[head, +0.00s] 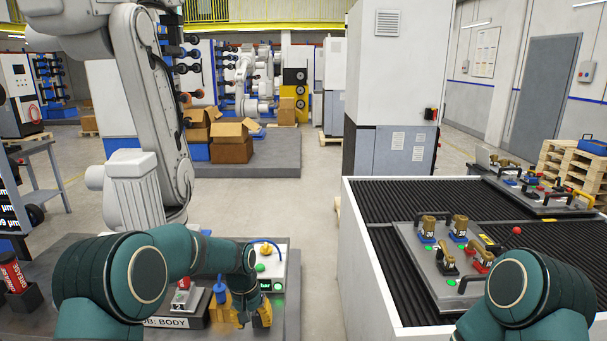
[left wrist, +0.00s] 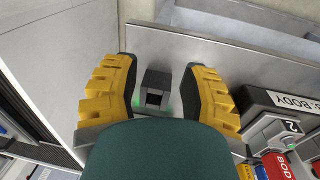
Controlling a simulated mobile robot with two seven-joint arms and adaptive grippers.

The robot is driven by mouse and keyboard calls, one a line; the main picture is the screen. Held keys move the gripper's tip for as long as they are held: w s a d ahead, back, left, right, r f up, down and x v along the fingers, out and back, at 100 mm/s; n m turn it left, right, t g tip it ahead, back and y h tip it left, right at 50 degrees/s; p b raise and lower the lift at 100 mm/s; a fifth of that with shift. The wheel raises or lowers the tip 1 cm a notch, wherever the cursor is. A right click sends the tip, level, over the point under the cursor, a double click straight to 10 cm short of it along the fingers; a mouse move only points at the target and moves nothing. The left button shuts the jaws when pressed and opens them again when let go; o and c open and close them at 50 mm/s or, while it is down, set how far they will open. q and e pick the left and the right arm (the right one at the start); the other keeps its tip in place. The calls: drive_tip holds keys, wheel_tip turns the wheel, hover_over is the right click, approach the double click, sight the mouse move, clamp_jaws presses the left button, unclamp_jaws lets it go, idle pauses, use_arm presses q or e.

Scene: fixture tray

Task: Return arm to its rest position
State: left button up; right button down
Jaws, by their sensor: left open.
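My left arm (head: 190,255) reaches from the left over the metal bench and bends downward. Its gripper (head: 243,316) has yellow fingers pointing down over the bench, beside the "BODY" label. In the left wrist view the gripper (left wrist: 160,98) is open, with its two yellow fingers wide apart. A small dark grey block (left wrist: 156,84) with a green glow beside it shows between the fingers on the metal surface; I see no contact with them. The gripper appears empty. Part of my right arm (head: 525,290) shows at the lower right; its gripper is out of view.
A fixture tray (head: 416,262) with brass parts on coloured holders lies on the black roller conveyor (head: 385,205). A second tray (head: 548,207) lies farther back. A control box with a green button (head: 280,257) stands close to my left gripper. A large grey robot arm (head: 145,95) stands behind the bench.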

use_arm(q)
drive_tip(key=s+d+f+h+b, duration=0.1)
drive_tip(key=s+d+f+h, duration=0.1)
drive_tip(key=s+f, duration=1.15)
drive_tip(key=s+f+n+t, duration=0.1)
drive_tip(key=s+f, duration=0.1)
drive_tip(key=s, duration=0.5)
drive_tip(key=s+f+b, duration=0.1)
drive_tip(key=s+f, duration=0.1)
drive_tip(key=s, duration=0.5)
drive_tip(key=shift+d+f+n+t+h, duration=0.2)
drive_tip(key=shift+f+n+t+h, duration=0.1)
drive_tip(key=shift+f+n+t, duration=0.1)
use_arm(e)
drive_tip(key=shift+s+f, duration=0.3)
drive_tip(key=shift+f, duration=0.35)
drive_tip(key=shift+s+f, duration=0.25)
drive_tip(key=shift+f, duration=0.35)
